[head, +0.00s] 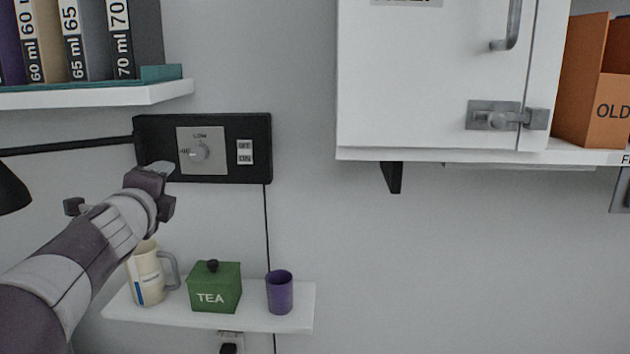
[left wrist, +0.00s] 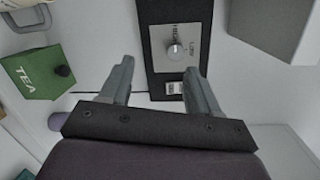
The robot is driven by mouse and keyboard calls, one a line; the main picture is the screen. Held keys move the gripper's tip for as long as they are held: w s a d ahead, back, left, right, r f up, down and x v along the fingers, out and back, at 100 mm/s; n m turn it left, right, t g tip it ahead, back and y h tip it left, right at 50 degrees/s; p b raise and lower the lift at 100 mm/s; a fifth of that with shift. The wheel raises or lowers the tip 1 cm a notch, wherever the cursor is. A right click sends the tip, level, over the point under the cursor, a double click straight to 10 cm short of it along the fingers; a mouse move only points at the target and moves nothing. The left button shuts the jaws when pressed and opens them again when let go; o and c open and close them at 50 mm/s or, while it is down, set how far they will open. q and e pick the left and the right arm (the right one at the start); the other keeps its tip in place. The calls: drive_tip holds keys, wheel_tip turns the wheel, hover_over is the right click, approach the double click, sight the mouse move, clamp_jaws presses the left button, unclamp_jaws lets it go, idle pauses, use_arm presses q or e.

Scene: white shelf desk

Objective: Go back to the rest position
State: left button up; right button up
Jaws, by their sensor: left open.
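My left gripper (head: 118,188) is raised in front of the wall, at the lower left of a black control panel (head: 262,130). The panel carries a round knob (head: 199,151) on a grey plate and an off/on switch (head: 245,152). In the left wrist view the two fingers of my left gripper (left wrist: 160,82) are spread apart with nothing between them. The knob (left wrist: 175,51) and the panel (left wrist: 150,30) show beyond the fingertips. I cannot tell whether the gripper touches the panel. My right gripper is in neither view.
Below, a small white shelf (head: 180,318) holds a cream mug (head: 147,280), a green TEA box (head: 214,287) and a purple cup (head: 279,292). Upper left, several bottles or binders stand on a shelf (head: 120,95). A white cabinet (head: 430,90) hangs right.

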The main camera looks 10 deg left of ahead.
use_arm(q)
drive_tip(key=s+d+f+n+g+p, duration=0.1)
drive_tip(key=s+f+n+g, duration=0.3)
drive_tip(key=f+n, duration=0.55)
drive_tip(key=s+d+f+n+g+p, duration=0.15)
drive_tip(key=s+f+n+g, duration=0.35)
drive_tip(key=f, duration=0.9)
drive_tip(key=s+d+f+n+g+h+p, duration=0.2)
drive_tip(key=s+d+f+g, duration=0.4)
drive_tip(key=s+d+f, duration=0.5)
drive_tip(key=s+d+n+h, duration=0.1)
drive_tip(key=s+n, duration=0.1)
drive_tip(key=s, duration=0.1)
drive_tip(key=shift+s, duration=0.4)
